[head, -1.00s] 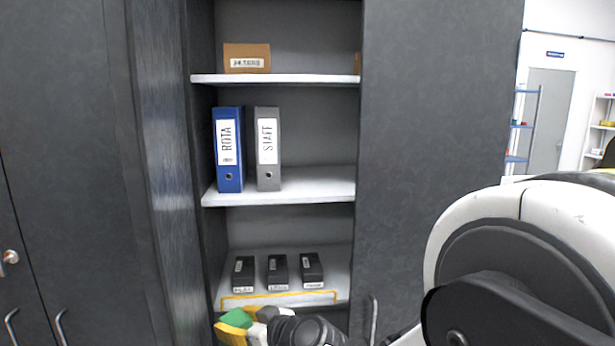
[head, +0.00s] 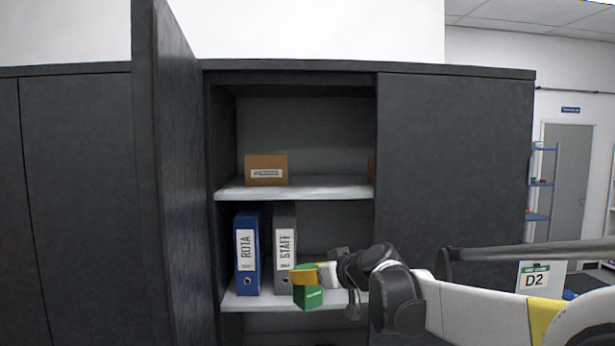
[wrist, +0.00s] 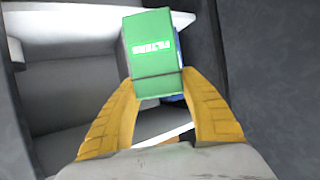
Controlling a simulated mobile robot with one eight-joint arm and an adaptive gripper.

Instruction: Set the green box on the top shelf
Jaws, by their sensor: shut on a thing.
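My gripper (head: 305,274) is shut on the green box (head: 309,297), in front of the grey binder's shelf in the head view. In the wrist view the green box (wrist: 153,58), with white lettering reading FILTERS, sits between the yellow fingers of my gripper (wrist: 158,88). The top shelf (head: 320,189) is white and lies above the box in the open cabinet. The middle of the shelf is bare.
A blue ROTA binder (head: 247,254) and a grey STAFF binder (head: 284,240) stand on the shelf below (head: 240,300). The open cabinet door (head: 170,170) bounds the opening on the left. A closed dark panel (head: 455,165) bounds it on the right.

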